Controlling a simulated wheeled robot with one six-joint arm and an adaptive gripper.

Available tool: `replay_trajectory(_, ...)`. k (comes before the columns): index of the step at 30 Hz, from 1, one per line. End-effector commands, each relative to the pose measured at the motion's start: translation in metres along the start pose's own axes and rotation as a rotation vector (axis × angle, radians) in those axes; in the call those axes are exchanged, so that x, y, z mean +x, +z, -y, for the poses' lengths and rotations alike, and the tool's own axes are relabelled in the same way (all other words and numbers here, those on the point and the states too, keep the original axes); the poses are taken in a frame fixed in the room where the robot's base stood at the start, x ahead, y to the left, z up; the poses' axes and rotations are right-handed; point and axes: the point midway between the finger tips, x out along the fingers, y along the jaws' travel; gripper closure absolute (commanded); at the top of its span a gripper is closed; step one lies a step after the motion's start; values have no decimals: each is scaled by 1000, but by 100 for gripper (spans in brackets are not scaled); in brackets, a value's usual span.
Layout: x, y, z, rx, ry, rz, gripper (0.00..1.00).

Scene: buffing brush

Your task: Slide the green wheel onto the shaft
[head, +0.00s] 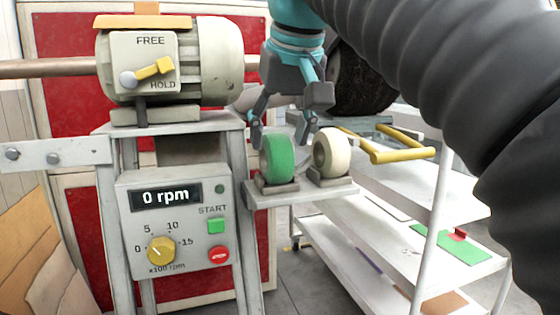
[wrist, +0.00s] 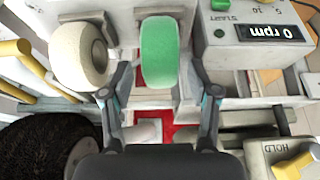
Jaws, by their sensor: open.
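The green wheel (head: 278,158) stands upright in a small grey cradle on a light shelf beside the motor stand. It also shows in the wrist view (wrist: 159,55), at top centre between my fingers. My gripper (head: 281,135) is open, pointing down over the green wheel, with a finger to each side; in the wrist view (wrist: 159,95) the fingers are spread wider than the wheel. I cannot tell whether they touch it. A copper-coloured shaft (head: 45,68) runs left from the cream motor (head: 215,60); a short stretch also shows on its right, partly hidden behind my gripper.
A cream wheel (head: 333,152) stands in its own cradle right beside the green one. Yellow bars (head: 400,155) and a white shelved cart (head: 420,190) are to the right. A control box (head: 175,225) reads 0 rpm. The motor's yellow lever (head: 150,70) sits near HOLD. A dark round brush (head: 360,85) is behind.

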Motion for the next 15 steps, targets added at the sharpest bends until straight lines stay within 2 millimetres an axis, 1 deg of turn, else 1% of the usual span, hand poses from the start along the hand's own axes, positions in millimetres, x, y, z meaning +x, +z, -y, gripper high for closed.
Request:
replay_trajectory(5, 0, 0, 0, 0, 0, 0, 40)
replay_trajectory(8, 0, 0, 0, 0, 0, 0, 62)
replay_trajectory(9, 0, 0, 0, 0, 0, 0, 72)
replay_trajectory(11, 0, 0, 0, 1, 0, 0, 87)
replay_trajectory(12, 0, 0, 0, 1, 0, 0, 92)
replay_trajectory(15, -1, 0, 0, 1, 0, 0, 92)
